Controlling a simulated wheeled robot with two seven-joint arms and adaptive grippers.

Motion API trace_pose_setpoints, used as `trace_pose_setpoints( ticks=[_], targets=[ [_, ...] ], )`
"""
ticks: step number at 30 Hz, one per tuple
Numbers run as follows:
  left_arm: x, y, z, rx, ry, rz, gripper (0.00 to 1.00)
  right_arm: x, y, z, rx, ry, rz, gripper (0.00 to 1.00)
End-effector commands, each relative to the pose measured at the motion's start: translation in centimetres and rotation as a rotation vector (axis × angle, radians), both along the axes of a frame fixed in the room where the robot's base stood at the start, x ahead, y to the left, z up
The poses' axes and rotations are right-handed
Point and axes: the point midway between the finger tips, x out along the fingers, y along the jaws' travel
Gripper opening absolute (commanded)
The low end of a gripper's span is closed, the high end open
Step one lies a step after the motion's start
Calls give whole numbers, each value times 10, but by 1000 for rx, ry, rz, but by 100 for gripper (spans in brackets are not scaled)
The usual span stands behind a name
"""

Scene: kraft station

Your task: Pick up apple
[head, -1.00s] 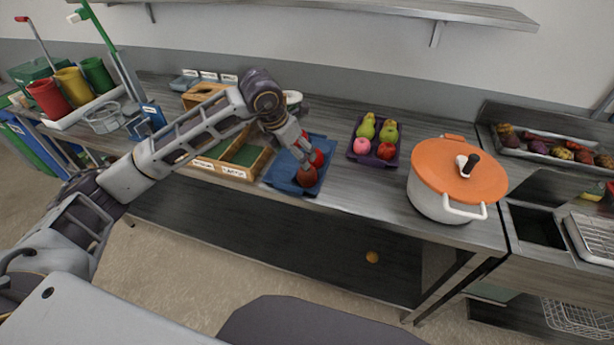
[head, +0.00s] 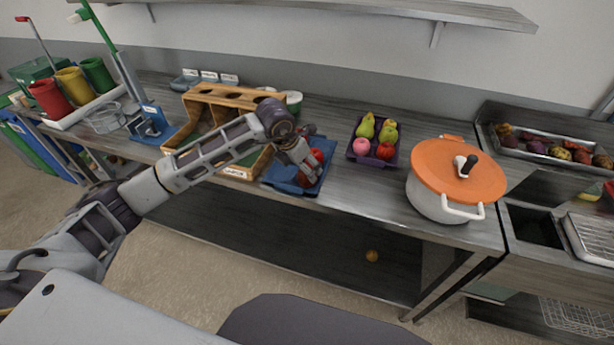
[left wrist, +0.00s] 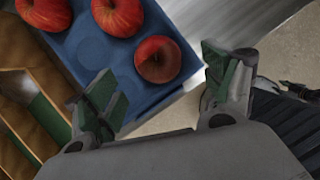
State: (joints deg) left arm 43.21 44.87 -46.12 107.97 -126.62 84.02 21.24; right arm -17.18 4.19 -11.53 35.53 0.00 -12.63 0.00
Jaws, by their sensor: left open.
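Red apples lie in a blue tray (head: 283,184) on the steel counter. In the head view one apple (head: 317,156) shows beside my left gripper (head: 308,172), which points down over the tray and partly hides another apple. In the left wrist view the blue tray (left wrist: 88,48) holds a near apple (left wrist: 158,60), one at the top (left wrist: 118,15) and one at the top left (left wrist: 45,10). My left gripper (left wrist: 160,72) is open and empty; the near apple appears ahead, between its fingertips. No contact is visible. My right gripper is not in view.
A wooden divided box (head: 235,95) stands left of the tray. A purple tray (head: 354,152) with pears and round fruit lies to the right, then a white pot with an orange lid (head: 459,172). A shelf (head: 440,12) runs above.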

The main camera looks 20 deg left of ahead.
Motion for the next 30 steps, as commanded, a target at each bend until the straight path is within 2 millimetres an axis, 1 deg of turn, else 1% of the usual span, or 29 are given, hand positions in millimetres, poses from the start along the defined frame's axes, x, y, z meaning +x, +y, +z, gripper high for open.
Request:
trace_pose_setpoints(
  ticks=[4, 8, 18, 21, 30],
  targets=[
    [1, 0, -1, 0, 0, 0, 83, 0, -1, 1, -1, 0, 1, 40],
    [4, -1, -8, -1, 2, 1, 83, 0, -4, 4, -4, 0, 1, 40],
    [17, -5, -39, -1, 1, 1, 83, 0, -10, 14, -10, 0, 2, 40],
    [20, -6, -45, 0, 1, 1, 83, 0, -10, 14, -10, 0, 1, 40],
    [20, -6, -47, 0, 0, 0, 83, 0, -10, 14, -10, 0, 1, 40]
  ],
)
